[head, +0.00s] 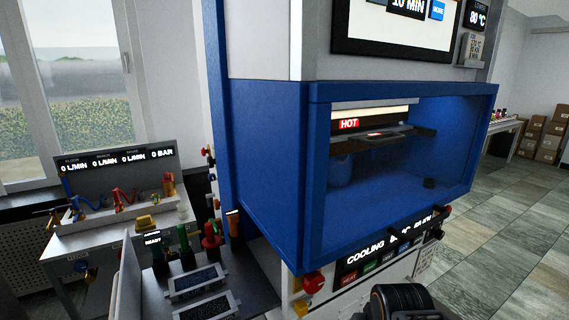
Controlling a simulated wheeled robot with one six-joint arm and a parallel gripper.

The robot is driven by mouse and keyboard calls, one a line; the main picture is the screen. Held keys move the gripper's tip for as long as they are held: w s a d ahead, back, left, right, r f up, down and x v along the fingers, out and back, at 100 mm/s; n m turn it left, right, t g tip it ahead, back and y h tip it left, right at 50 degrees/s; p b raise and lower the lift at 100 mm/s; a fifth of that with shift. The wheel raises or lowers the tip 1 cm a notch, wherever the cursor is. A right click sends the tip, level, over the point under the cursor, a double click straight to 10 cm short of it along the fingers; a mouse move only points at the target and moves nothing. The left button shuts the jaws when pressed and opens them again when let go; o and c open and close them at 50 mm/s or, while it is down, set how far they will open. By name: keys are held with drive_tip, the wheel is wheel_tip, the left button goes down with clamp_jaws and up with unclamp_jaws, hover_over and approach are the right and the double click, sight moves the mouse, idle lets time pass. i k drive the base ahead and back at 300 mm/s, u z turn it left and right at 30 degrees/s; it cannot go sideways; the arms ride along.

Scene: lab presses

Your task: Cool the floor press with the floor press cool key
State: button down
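The floor press (262,165) is a large blue-framed machine with a clear guard in front. Inside it a red HOT sign (348,124) is lit above dark plates (375,138). Its control panel (380,254) is below the guard, on the white base. The display there reads COOLING, with a temperature and another value partly hidden by the guard's lower edge. A row of small coloured keys runs under it: a red key (349,280) at the left, then a green one (370,267) and others. I cannot clearly read which is the cool key. My gripper is not visible; a dark rounded part of my arm shows at the bottom.
A red knob (313,282) sticks out left of the panel. At left, a bench (110,232) carries valves and flow displays, with a tool stand and dark trays (200,280) nearer. Open tiled floor (490,245) lies at right; boxes (545,140) stand behind.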

sight(417, 239)
drive_tip(key=u, duration=1.4)
drive_tip(key=k, duration=0.85)
drive_tip(key=z, duration=1.2)
drive_tip(key=i, duration=0.55)
drive_tip(key=z, duration=0.25)
